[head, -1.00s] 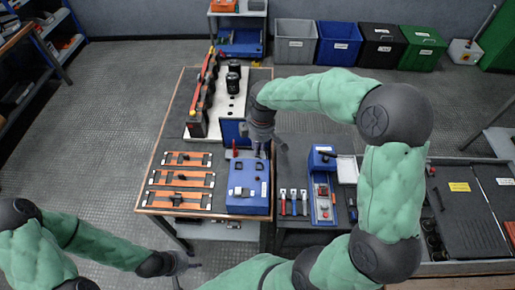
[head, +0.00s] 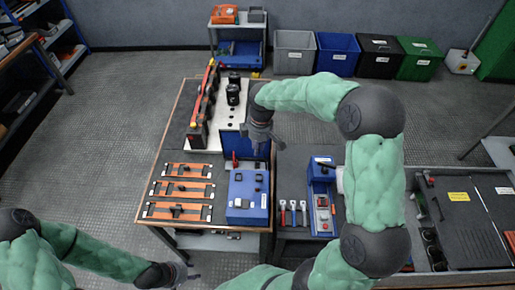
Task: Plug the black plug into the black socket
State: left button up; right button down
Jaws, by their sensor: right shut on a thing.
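The blue box (head: 247,209) stands at the right edge of the workbench, with small dark fittings on its top. One of its two upper black fittings (head: 238,177) looks like a socket, but it is too small to be sure. My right gripper (head: 257,151) is above the back edge of this box, pointing down. It is shut on a small dark thing, likely the black plug, which is mostly hidden by the fingers. My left gripper (head: 190,272) is low at the front, off the bench, open and empty.
Several orange bars (head: 180,190) lie on the left of the bench. A white board (head: 228,117) with black cylinders (head: 233,94) stands behind. A red part (head: 234,160) stands close beside my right gripper.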

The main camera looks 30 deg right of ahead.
jog(key=w+d+p, duration=0.1)
jog(key=w+d, duration=0.2)
jog(key=w, duration=0.2)
jog(key=shift+w+p, duration=0.35)
jog(key=shift+p, duration=0.05)
dwell(0.5)
jog(key=shift+d, duration=0.1)
jog(key=shift+n+h+p, duration=0.3)
jog(key=shift+n+p, duration=0.05)
jog(key=shift+n, duration=0.05)
dwell(0.3)
jog(key=shift+f, duration=0.1)
jog(key=shift+f+b, duration=4.5)
jog(key=shift+f, duration=4.05)
jog(key=shift+n, duration=0.3)
jog(key=shift+f, duration=0.4)
jog(key=c, duration=1.1)
grip_release()
